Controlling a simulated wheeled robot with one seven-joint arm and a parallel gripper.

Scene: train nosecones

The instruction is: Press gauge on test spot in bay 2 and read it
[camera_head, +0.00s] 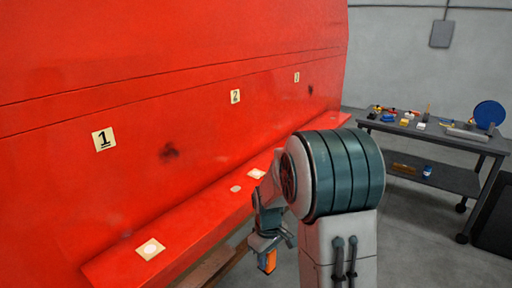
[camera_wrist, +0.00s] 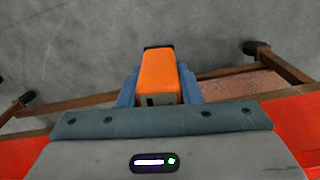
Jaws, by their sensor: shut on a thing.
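My gripper (camera_head: 269,244) is shut on an orange gauge (camera_head: 267,261), which hangs below it in front of the red nosecone's ledge. In the wrist view the orange gauge (camera_wrist: 159,76) sits between the blue fingers, with a dark end pointing away. Its reading is not visible. The red nosecone (camera_head: 200,120) carries labels 1 (camera_head: 104,139), 2 (camera_head: 235,96) and 3 (camera_head: 296,77). A pale square with a round spot (camera_head: 257,174) lies on the ledge below label 2, partly near my arm. Another such square (camera_head: 150,248) lies below label 1. The gauge is apart from both squares.
A dark workbench (camera_head: 440,132) with several small tools and a blue disc (camera_head: 489,113) stands at the right. A brown wooden frame (camera_head: 208,268) runs under the ledge. Dark smudges (camera_head: 170,152) mark the red surface. Grey floor lies open between nosecone and bench.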

